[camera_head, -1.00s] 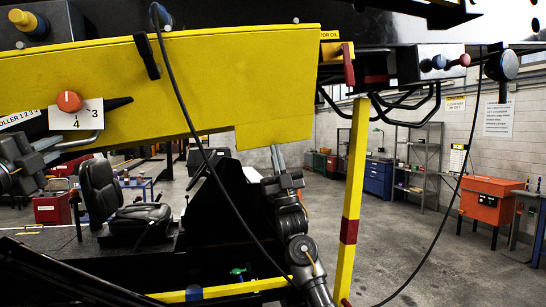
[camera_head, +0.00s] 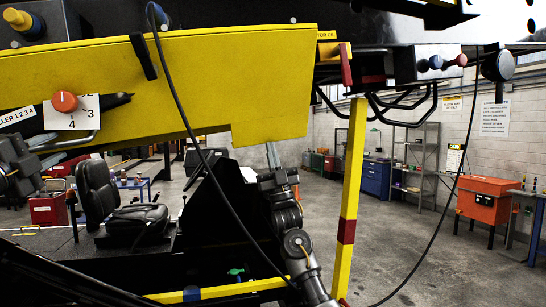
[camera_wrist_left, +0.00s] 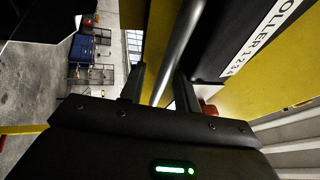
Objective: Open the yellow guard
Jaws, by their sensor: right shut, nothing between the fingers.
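The yellow guard (camera_head: 230,75) is a long yellow panel across the upper left of the head view, hanging down over the machine. A grey bar handle (camera_head: 75,143) sits at its lower left, below the orange knob (camera_head: 65,102). My left gripper (camera_head: 45,157) is at the handle's left end. In the left wrist view the metal bar (camera_wrist_left: 178,48) runs between the two open fingers (camera_wrist_left: 160,88); I cannot tell whether they touch it. My right gripper (camera_head: 272,155) is shut and empty, pointing up just below the guard's lower tab (camera_head: 270,125).
A black cable (camera_head: 200,145) hangs in front of the guard. A yellow post with a red band (camera_head: 350,195) stands right of my right arm. A black seat (camera_head: 98,190) is below the guard. Open floor lies at right, before an orange cabinet (camera_head: 487,200).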

